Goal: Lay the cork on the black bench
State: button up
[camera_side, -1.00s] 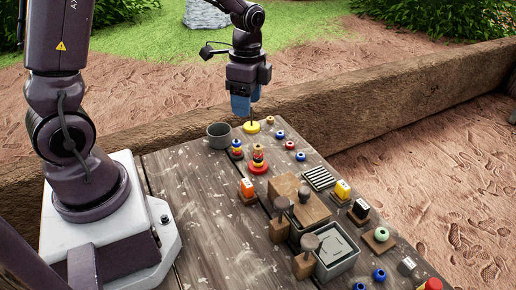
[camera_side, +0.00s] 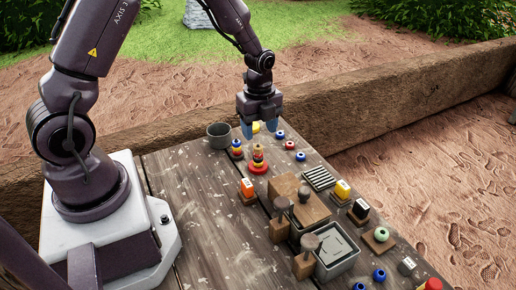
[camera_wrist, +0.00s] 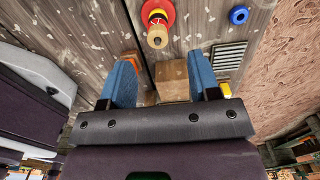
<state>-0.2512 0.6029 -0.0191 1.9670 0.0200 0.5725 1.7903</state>
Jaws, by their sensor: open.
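My gripper (camera_side: 261,130) is open, with two blue fingers pointing down over the far end of the dark weathered bench (camera_side: 205,200). In the wrist view its fingers (camera_wrist: 162,85) are apart with nothing held between them. I cannot surely pick out the cork. A tan cork-like top (camera_wrist: 157,37) sits on a stack of coloured rings with a red base (camera_wrist: 158,10); the stack (camera_side: 258,160) also shows in the side view, just nearer than my gripper. A yellow disc (camera_side: 256,127) shows between the fingers in the side view. The bench just behind the fingers is hidden.
A grey cup (camera_side: 219,135) stands left of my gripper. Blue and red rings lie to the right. A wooden block (camera_side: 302,207), a slatted grille (camera_side: 318,178) and a grey tray (camera_side: 338,258) crowd the right side. The bench's left part is clear.

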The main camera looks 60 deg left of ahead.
aim_at(258, 149)
notch_tip(258, 149, down, 5)
jog(key=shift+s+a+f, duration=0.1)
dwell(0.3)
jog(key=c, duration=1)
grip_shut()
